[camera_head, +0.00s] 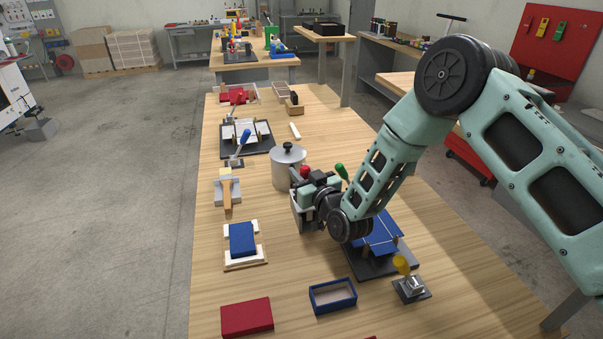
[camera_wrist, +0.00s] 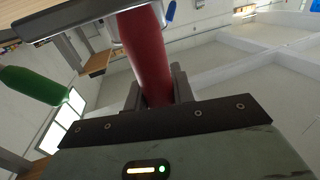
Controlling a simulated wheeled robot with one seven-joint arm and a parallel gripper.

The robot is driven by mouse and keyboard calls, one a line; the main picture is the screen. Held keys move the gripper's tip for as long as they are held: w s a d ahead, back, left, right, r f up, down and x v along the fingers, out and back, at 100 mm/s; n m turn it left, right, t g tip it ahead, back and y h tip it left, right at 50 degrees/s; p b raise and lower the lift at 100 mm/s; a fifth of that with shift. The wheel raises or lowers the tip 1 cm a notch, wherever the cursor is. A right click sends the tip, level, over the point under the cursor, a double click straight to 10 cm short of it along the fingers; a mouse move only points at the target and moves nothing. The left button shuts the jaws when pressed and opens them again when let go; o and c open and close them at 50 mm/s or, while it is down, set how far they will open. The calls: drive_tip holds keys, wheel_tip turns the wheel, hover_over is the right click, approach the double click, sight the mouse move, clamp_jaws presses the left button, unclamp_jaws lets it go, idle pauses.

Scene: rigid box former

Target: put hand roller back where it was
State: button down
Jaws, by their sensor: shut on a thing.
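My gripper (camera_head: 303,207) is over the middle of the workbench, beside a grey lidded pot. In the wrist view, its jaws (camera_wrist: 157,90) are shut on a red handle (camera_wrist: 146,50), which I take to be the hand roller's. The red end of this handle (camera_head: 305,171) shows above the gripper in the head view. A grey metal part (camera_wrist: 70,17) crosses the top of the wrist view; whether it belongs to the roller is unclear. The roller's working end and any contact below are hidden in the head view.
The pot (camera_head: 287,168) stands close behind my gripper. A green handle (camera_head: 341,171) rises near it. A blue fixture (camera_head: 378,240) and yellow-handled clamp (camera_head: 402,264) lie right. A blue open box (camera_head: 333,296) and red block (camera_head: 247,317) are in front. Bare wood lies left of the gripper.

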drive_tip(key=shift+f+b, duration=0.5)
drive_tip(key=c, duration=1.1)
unclamp_jaws()
